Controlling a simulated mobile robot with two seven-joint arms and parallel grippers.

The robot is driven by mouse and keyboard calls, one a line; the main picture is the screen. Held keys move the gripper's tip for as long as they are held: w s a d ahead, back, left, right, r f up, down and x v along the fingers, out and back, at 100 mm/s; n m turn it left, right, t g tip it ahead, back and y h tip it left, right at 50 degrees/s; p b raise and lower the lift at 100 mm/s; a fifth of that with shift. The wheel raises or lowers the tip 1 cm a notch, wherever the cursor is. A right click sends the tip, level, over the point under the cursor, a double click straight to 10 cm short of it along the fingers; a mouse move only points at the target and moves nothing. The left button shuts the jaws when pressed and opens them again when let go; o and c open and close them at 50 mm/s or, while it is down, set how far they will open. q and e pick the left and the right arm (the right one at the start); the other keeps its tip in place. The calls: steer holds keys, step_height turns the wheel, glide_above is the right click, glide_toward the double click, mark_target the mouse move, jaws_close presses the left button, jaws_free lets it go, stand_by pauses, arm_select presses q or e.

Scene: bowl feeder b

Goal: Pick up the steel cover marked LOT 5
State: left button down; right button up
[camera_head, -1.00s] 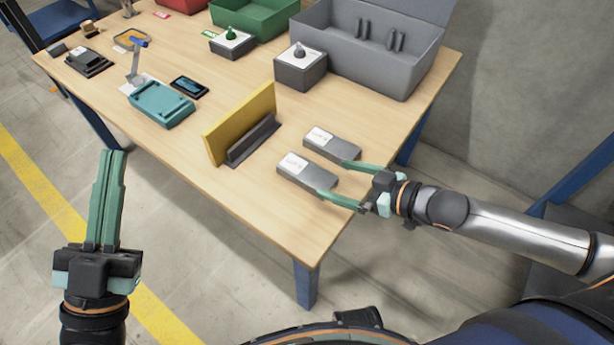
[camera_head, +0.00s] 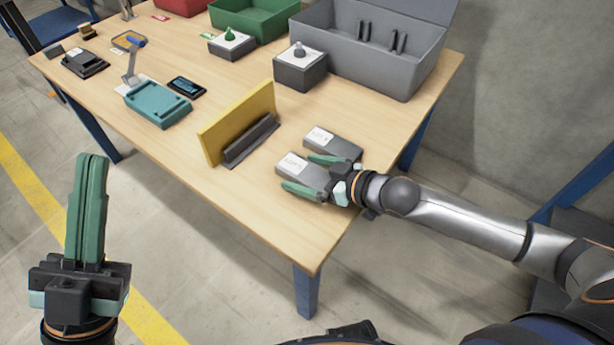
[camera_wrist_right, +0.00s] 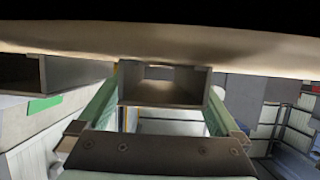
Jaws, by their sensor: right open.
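Two grey steel covers with white labels lie side by side on the table. The nearer cover (camera_head: 292,165) and the farther cover (camera_head: 330,143) both carry print too small for me to read surely, so I cannot tell which is LOT 5. My right gripper (camera_head: 302,173) is open, with one green finger on each side of the nearer cover. In the right wrist view this cover's hollow end (camera_wrist_right: 163,86) sits between the fingers, with no clear grip on it. The farther cover (camera_wrist_right: 22,74) shows at the left there. My left gripper (camera_head: 92,158) is shut and empty, off the table's front edge.
A yellow plate (camera_head: 236,122) stands upright in a dark holder left of the covers. A grey bin (camera_head: 375,65), a grey block with a knob (camera_head: 300,72) and a teal fixture (camera_head: 158,105) stand farther back. The table (camera_head: 290,225) is bare in front.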

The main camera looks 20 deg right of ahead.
jaws_close()
stand_by(0.8)
